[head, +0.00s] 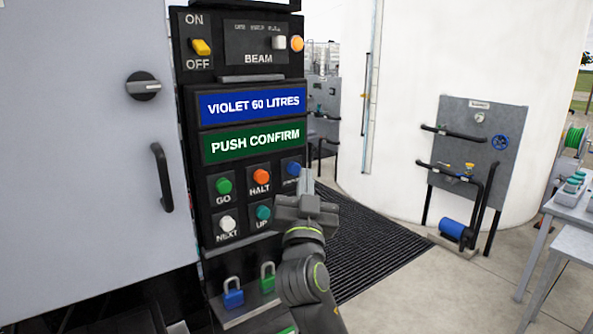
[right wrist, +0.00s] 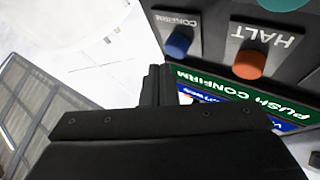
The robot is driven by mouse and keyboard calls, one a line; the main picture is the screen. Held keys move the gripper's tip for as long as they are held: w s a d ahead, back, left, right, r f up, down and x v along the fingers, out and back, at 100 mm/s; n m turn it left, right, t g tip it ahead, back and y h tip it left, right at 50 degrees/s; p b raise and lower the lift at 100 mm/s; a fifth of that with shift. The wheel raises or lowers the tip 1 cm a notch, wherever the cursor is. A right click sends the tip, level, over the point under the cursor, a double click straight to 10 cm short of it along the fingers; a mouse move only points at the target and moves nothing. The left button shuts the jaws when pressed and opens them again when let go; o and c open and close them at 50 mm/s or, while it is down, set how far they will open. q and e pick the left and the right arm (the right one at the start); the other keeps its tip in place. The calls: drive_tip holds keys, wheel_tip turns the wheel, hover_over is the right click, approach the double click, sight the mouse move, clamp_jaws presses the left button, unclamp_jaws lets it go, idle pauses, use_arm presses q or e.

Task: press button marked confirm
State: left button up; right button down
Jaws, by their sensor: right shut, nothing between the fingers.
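The blue confirm button (head: 293,168) is at the right end of the upper button row on the black control panel. In the right wrist view the blue button (right wrist: 179,41) appears upside down with its CONFIRM label above it. My right gripper (head: 308,178) is shut and empty, just below and right of the button in the head view. Its fingertips (right wrist: 160,80) are apart from the button in the right wrist view. The green display (head: 254,142) reads PUSH CONFIRM. My left gripper is not in view.
The orange HALT button (head: 261,176) is beside the confirm button, with green GO (head: 223,186) further left. White NEXT (head: 227,224) and teal UP (head: 263,213) are below. A grey cabinet (head: 85,130) stands left; the right side of the panel is open.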

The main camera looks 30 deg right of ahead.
drive_tip(key=shift+w, duration=0.1)
idle(0.4)
drive_tip(key=shift+w+b, duration=0.35)
drive_tip(key=shift+w+a+b, duration=0.1)
drive_tip(key=shift+w+b, duration=0.25)
drive_tip(key=shift+w, duration=0.25)
idle(0.7)
drive_tip(key=shift+s, duration=1.05)
drive_tip(key=shift+s, duration=0.1)
drive_tip(key=shift+s+d+p, duration=0.15)
drive_tip(key=shift+s+p, duration=0.2)
drive_tip(key=shift+s, duration=0.85)
drive_tip(key=shift+s+d+p, duration=0.15)
drive_tip(key=shift+s+p, duration=0.2)
drive_tip(key=shift+s, duration=0.85)
